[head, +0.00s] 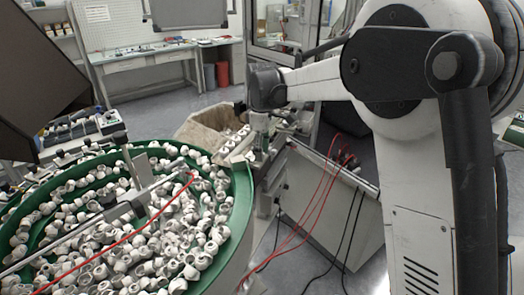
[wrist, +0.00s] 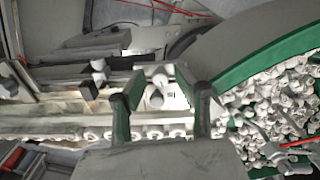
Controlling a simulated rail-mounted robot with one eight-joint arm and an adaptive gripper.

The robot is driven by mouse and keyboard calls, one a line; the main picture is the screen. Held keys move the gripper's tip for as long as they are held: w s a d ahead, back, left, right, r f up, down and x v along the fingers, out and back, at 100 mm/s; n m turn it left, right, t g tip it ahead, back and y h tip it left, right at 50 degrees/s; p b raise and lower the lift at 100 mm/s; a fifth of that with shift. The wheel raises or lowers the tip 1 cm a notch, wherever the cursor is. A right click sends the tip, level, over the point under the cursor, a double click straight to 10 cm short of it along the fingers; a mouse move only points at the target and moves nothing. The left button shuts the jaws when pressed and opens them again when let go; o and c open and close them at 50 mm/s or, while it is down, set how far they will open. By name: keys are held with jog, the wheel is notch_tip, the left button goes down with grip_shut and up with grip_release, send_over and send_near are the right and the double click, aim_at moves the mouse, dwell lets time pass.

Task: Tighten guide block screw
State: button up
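My gripper (wrist: 160,105) is open, its two dark fingers with green parts standing apart in the wrist view. Between them, beyond the fingertips, show a white rounded piece (wrist: 157,98) and a bright patch of the feeder mechanism. A pale feed track (wrist: 60,132) with a row of white caps runs across below this. I cannot make out the guide block or its screw for certain. In the head view, the end of my arm reaches down at the right of the green-rimmed bowl; my gripper is small there and its fingers are unclear.
The bowl's green rim (head: 243,205) surrounds many loose white caps, with a metal bar and red tube across it. Red and black cables (head: 312,205) hang beside a grey cabinet (head: 335,215). A workbench (head: 150,58) is farther back.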

grip_shut()
jog(key=shift+f+m+b, duration=0.1)
jog(key=shift+m+b, duration=0.65)
jog(key=shift+m, duration=0.05)
jog(key=shift+m+b, duration=0.4)
jog(key=shift+m, duration=0.6)
jog(key=shift+o, duration=1.2)
grip_release()
notch_tip(320, 180, up, 12)
